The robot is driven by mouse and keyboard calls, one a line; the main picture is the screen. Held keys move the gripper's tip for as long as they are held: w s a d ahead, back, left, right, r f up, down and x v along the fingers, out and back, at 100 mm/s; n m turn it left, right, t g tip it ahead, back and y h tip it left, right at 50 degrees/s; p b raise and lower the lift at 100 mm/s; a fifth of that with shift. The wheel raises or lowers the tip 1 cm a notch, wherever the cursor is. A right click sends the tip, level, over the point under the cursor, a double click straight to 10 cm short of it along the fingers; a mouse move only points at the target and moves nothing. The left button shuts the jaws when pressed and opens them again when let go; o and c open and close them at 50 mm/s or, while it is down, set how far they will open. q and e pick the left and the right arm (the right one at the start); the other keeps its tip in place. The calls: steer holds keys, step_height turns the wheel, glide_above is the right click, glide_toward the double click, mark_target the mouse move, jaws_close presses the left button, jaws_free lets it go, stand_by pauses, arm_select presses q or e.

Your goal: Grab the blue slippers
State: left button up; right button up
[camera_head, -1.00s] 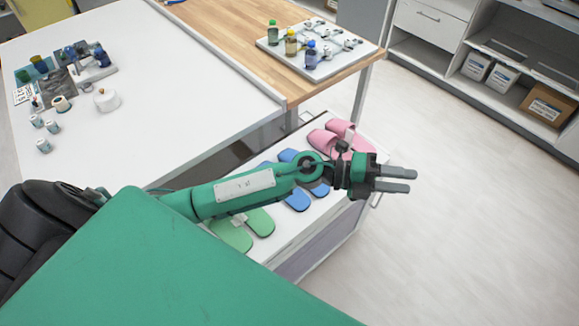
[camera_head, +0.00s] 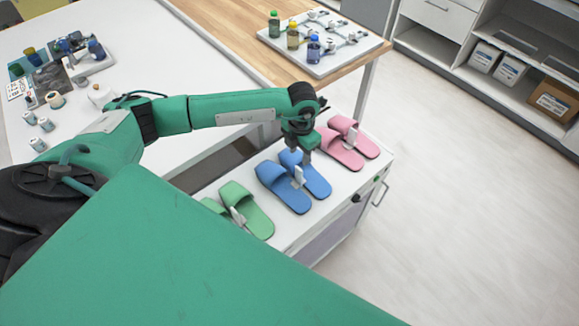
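The blue slippers (camera_head: 283,188) lie side by side on a white cabinet top, with a small white tag or clip (camera_head: 298,176) between them. My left arm reaches in from the left, and its gripper (camera_head: 302,156) points down over the far end of the blue slippers. The fingers are small and dark here, partly hidden by the wrist. Whether they are open, or touch the slippers or clip, I cannot tell. My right gripper is not in view.
Pink slippers (camera_head: 341,150) lie just right of the blue pair, close to my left gripper. Green slippers (camera_head: 250,208) lie to the left. The white cabinet top (camera_head: 293,230) has bare room in front. A tray with bottles (camera_head: 335,62) stands on the wooden table behind.

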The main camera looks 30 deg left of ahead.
mark_target(299, 168)
arm_select(q)
step_height(299, 168, down, 5)
steer(key=shift+p, duration=0.35)
steer(key=shift+f+p, duration=0.45)
steer(key=shift+f, duration=0.1)
step_height(299, 168, down, 4)
steer(key=shift+r+p, duration=0.25)
steer(key=shift+p, duration=0.3)
steer(key=shift+f, duration=0.4)
jaws_close()
